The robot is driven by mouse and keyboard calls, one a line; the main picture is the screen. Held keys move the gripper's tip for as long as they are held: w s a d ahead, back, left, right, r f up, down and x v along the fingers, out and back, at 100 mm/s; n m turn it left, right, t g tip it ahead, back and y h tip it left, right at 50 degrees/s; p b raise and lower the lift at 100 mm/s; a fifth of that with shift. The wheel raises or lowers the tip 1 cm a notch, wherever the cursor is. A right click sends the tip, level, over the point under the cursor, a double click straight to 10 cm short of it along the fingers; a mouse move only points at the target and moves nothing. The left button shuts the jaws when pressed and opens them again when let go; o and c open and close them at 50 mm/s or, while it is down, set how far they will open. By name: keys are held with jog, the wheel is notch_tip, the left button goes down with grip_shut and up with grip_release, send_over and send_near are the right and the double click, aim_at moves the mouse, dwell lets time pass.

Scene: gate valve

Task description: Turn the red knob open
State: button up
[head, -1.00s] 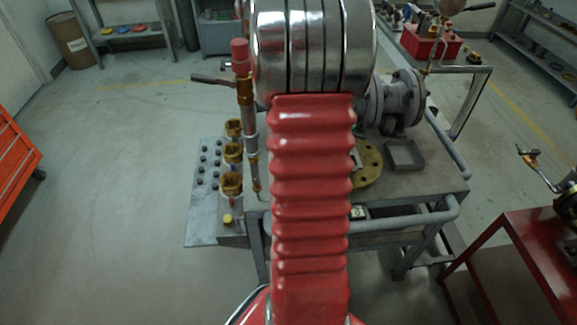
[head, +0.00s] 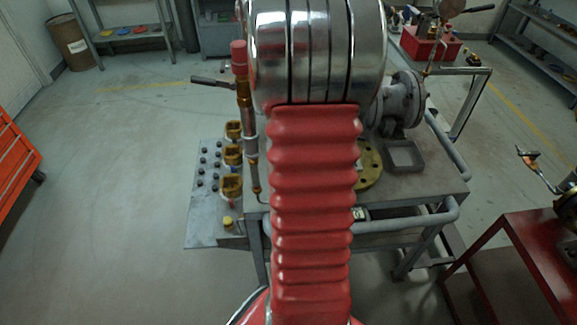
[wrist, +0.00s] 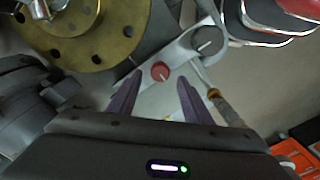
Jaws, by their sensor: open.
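A grey knob (wrist: 208,40) is right of the red one. A brass flange (head: 369,168) and grey valve body (head: 402,100) stand on the bench. An upright pipe with a red top (head: 239,58) stands left of my arm.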

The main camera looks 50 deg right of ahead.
notch_tip(320, 180, up, 10)
dwell(0.4)
jog(key=shift+s, duration=0.15)
dwell(0.5)
